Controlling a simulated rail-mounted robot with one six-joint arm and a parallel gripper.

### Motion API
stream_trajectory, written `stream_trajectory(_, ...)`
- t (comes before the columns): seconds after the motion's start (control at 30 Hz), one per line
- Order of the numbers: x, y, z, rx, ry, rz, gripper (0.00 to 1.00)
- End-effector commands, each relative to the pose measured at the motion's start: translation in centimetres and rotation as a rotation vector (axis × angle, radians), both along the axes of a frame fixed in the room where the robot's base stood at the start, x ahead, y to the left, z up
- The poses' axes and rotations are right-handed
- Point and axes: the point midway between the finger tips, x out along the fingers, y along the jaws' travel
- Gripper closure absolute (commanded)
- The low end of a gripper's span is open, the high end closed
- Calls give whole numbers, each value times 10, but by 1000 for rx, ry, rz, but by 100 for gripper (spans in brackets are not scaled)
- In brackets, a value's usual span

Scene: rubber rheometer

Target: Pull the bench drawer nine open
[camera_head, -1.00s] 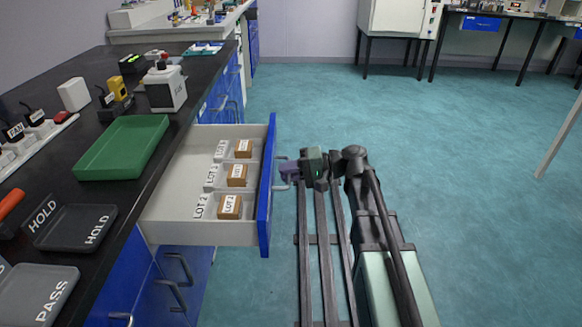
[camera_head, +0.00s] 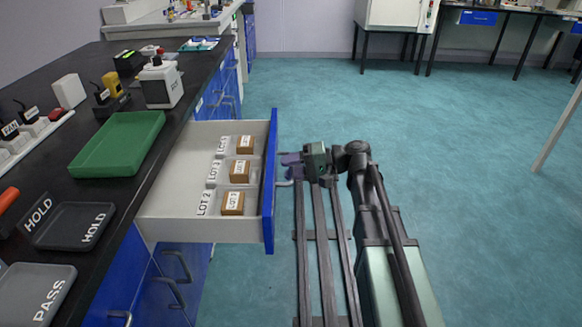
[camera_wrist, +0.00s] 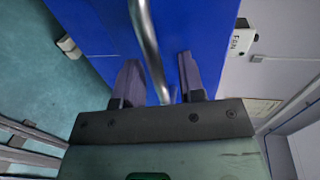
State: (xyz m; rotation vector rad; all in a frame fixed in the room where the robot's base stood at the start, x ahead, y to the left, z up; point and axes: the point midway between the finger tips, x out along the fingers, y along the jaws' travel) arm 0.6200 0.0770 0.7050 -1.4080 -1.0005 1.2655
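The pulled-out bench drawer (camera_head: 205,229) stands well out of the black-topped bench in the head view. It has a blue front (camera_head: 268,185) and a pale inside. Its metal handle (camera_wrist: 148,45) runs between my two fingers in the wrist view. My gripper (camera_head: 287,168) is at the outer side of the drawer front. In the wrist view my gripper (camera_wrist: 158,78) has its fingers apart, with gaps visible beside the handle. Whether a finger touches the handle is unclear. The drawer's number is not readable.
Several brown blocks (camera_head: 239,171) sit in the drawer beside LOT labels. The bench top (camera_head: 130,208) holds a green tray (camera_head: 117,146), HOLD tray (camera_head: 70,228) and PASS tray (camera_head: 35,290). Other blue drawers with handles are below. The teal floor (camera_head: 450,160) to the right is clear.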

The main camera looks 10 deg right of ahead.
Motion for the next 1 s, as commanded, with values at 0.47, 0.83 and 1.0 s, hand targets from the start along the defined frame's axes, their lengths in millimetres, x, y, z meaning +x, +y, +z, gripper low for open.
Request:
stream_trajectory(0.47, -11, -91, 21, 0, -1, -3, 64)
stream_trajectory(0.83, -14, -105, 22, 0, 0, 0, 64)
stream_trajectory(1.0, -16, -108, 4, -107, 40, -31, 64)
